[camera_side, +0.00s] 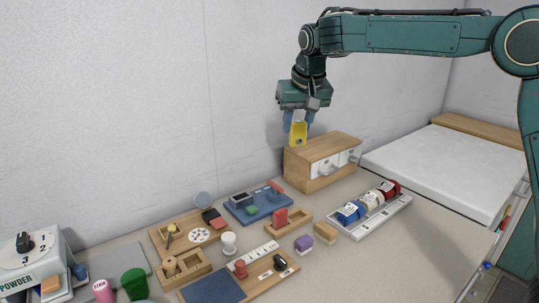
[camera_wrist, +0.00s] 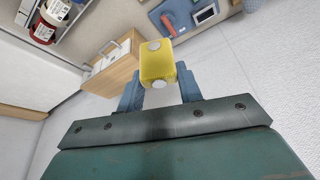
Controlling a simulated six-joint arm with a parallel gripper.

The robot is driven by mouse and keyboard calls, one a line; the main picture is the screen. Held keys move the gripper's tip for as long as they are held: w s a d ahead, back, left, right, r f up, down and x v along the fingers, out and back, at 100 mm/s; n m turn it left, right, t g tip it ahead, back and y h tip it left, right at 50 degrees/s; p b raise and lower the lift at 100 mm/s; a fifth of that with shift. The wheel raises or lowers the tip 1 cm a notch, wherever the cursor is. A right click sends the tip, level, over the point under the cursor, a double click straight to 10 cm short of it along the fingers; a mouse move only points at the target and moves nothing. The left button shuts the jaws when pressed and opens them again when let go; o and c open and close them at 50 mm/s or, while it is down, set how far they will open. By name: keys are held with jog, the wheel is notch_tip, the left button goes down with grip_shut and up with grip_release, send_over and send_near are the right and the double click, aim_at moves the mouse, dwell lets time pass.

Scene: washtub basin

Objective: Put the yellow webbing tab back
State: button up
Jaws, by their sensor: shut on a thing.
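The yellow webbing tab (camera_side: 298,133) hangs below my gripper (camera_side: 299,118) in the side view, in the air beside and above the left end of the wooden drawer box. My gripper is shut on the tab, with a blue finger on each side. In the wrist view the yellow tab (camera_wrist: 158,66) sits between the two blue fingers of my gripper (camera_wrist: 160,88). It shows a pale round spot at its top and another at its bottom. I cannot tell from these frames where the tab's own place is.
A wooden drawer box (camera_side: 319,161) with white fronts stands below my gripper. A white tray (camera_side: 370,217) holds several thread-like rolls. A blue tray (camera_side: 258,205), wooden boards (camera_side: 190,232) and small blocks (camera_side: 325,233) cover the table to the left. A white pad (camera_side: 445,165) lies at right.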

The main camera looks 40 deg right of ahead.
jog(key=shift+s+d+r, duration=0.2)
jog(key=shift+s+d, duration=0.05)
jog(key=shift+s, duration=0.25)
jog(key=shift+f, duration=10)
jog(key=shift+f, duration=0.5)
jog(key=o, duration=1)
jog(key=shift+r, duration=0.5)
jog(key=v, duration=1.2)
jog(key=shift+a, duration=0.1)
